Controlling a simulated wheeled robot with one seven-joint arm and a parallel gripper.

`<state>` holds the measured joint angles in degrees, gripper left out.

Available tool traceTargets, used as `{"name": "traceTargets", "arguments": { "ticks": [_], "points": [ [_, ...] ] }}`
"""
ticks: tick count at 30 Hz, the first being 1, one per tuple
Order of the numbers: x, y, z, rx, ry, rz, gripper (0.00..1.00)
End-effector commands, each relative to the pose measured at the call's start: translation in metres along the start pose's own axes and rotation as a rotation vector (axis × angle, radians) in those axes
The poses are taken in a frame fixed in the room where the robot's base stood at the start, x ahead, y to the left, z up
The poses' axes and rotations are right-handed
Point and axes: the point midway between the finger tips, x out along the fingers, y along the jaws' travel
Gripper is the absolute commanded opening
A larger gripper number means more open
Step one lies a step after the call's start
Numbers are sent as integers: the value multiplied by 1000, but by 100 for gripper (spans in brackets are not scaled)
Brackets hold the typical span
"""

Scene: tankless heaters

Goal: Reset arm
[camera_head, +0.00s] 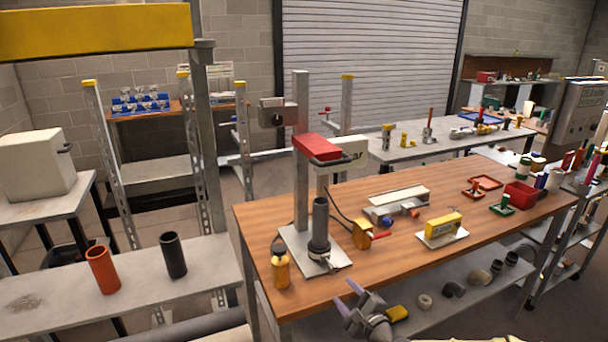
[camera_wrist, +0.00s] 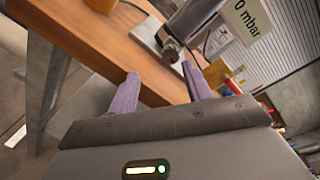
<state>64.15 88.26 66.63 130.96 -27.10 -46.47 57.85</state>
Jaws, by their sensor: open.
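My gripper (camera_head: 357,297) shows at the bottom middle of the head view, low in front of the wooden workbench (camera_head: 262,222). Its two purple fingers are apart with nothing between them. In the wrist view my gripper (camera_wrist: 160,85) is tilted, and its open fingers point toward the bench's front edge (camera_wrist: 150,92). Part of my arm is cut off by the bottom of the head view.
On the bench stand a press-like device (camera_head: 303,150) on a metal plate, a yellow bottle (camera_head: 281,270) and a yellow gauge box (camera_head: 443,225). A lower shelf (camera_head: 470,300) holds pipe fittings. A grey table (camera_head: 135,285) with orange and black tubes stands left.

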Motion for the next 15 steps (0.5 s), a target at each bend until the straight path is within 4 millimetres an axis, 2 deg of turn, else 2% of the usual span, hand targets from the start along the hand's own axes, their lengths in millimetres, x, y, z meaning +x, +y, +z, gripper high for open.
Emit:
{"name": "traceTargets", "arguments": {
  "ticks": [8,12,15],
  "points": [
    [-9,56,34,-270,-73,309,49],
    [-24,86,47,-450,-125,503,49],
    [-39,101,53,-582,-160,638,49]
  ]
}}
